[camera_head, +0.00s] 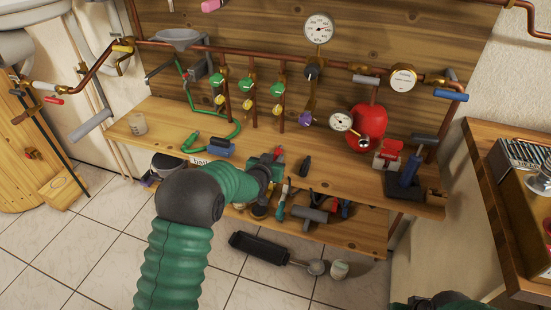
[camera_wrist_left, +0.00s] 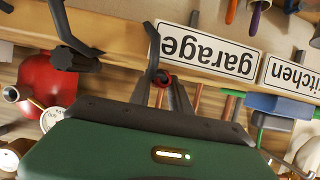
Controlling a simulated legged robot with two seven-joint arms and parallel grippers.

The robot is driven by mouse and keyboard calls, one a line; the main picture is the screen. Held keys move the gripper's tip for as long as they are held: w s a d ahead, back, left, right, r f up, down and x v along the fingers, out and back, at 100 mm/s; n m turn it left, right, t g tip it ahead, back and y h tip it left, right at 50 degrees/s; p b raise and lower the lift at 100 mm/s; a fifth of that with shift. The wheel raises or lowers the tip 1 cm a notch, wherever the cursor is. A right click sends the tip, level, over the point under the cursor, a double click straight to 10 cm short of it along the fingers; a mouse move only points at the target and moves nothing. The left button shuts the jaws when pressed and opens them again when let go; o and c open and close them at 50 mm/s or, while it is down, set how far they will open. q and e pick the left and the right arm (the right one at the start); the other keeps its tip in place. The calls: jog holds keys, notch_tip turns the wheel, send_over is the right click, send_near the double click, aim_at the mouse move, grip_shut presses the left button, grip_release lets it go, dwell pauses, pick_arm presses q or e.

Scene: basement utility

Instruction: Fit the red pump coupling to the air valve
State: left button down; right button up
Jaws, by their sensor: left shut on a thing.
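My left gripper (camera_head: 272,165) is over the front part of the workbench, shut on a small red piece (camera_head: 279,153) that looks like the pump coupling. In the left wrist view a small red ring (camera_wrist_left: 162,81) shows beyond the green gripper body; the exact grip is hard to make out. A red tank (camera_head: 369,121) stands to the right at the back of the bench, with a dial gauge and a small round fitting (camera_head: 364,143) on its front. I cannot tell for certain that this fitting is the air valve. The tank also shows in the left wrist view (camera_wrist_left: 52,82). My right gripper's fingers are not visible.
Copper pipes with green-handled valves (camera_head: 247,86) rise behind the bench (camera_head: 160,128). A lower shelf (camera_head: 345,232) holds several tools.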

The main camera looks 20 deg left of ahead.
pick_arm(q)
jog(key=shift+d, duration=0.15)
jog(key=shift+a+r, duration=0.2)
jog(key=shift+a, duration=0.1)
jog(key=shift+a+r, duration=0.1)
jog(key=shift+r, duration=0.2)
jog(key=r, duration=0.1)
jog(key=r+p, duration=0.1)
jog(key=shift+s+d+r, duration=0.25)
jog(key=shift+r, duration=0.15)
jog(key=s+d+p, duration=0.1)
jog(key=s+d, duration=0.1)
jog(key=s, duration=0.5)
jog(key=s+d+r+p, duration=0.1)
jog(key=s+d, duration=0.2)
jog(key=s, duration=0.4)
jog(key=shift+s+d, duration=0.15)
jog(key=shift+s, duration=0.15)
jog(key=shift+w+r, duration=0.15)
